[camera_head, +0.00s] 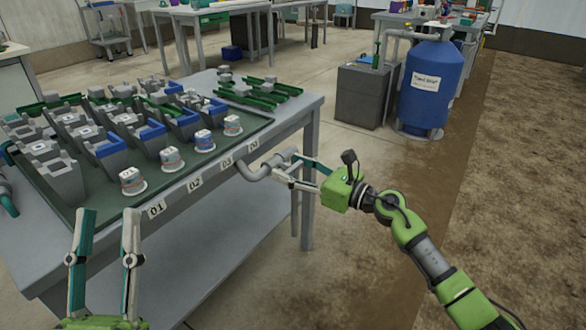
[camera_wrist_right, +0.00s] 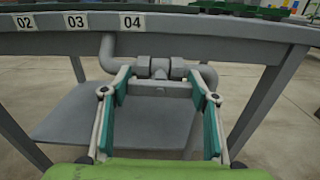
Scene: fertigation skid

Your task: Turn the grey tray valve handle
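The grey tray valve (camera_wrist_right: 160,68) sits in a grey pipe under the table's front edge. Its handle looks like a grey crossbar (camera_wrist_right: 160,88) just below the valve body. My right gripper (camera_wrist_right: 158,77) has its fingers apart, one on each side of the crossbar. I cannot tell whether the fingertips touch it. In the head view, my right gripper (camera_head: 284,170) reaches the pipe (camera_head: 256,171) at the table's right front corner, and its fingers partly hide the valve. My left gripper (camera_head: 108,215) is open and empty, in front of the table's left part.
The grey table (camera_head: 190,205) bears a green tray (camera_head: 95,197) with grey and blue holders and several white-capped pots. Number labels run along its front edge. A blue tank (camera_head: 428,85) and a grey box (camera_head: 361,97) stand behind right.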

